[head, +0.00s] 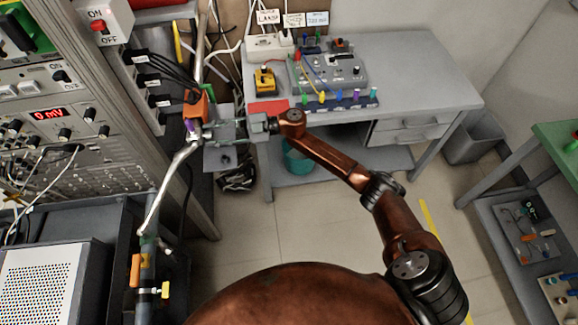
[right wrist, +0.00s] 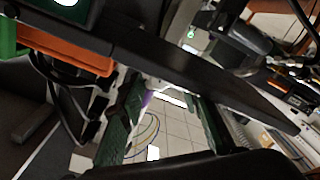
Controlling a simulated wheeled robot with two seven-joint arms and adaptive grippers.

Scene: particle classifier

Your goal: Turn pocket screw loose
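A small purple part (head: 190,125), possibly the pocket screw, sits below an orange block (head: 197,107) at the top of a bent silver pipe (head: 174,178) in the head view. My right gripper (head: 212,131) reaches in from the right, its fingertips close to this part. In the right wrist view, the green-padded fingers of the right gripper (right wrist: 165,110) stand apart. A purple part (right wrist: 147,99) shows between them, nearer the left finger; I cannot tell whether it touches. The orange block (right wrist: 65,50) shows at the upper left. My left gripper is not in view.
An instrument rack (head: 60,110) with black cables stands close on the left. A grey bench (head: 410,85) with a control box (head: 335,68) is behind my right arm. A green table (head: 555,145) stands at the right. The floor (head: 315,220) between is clear.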

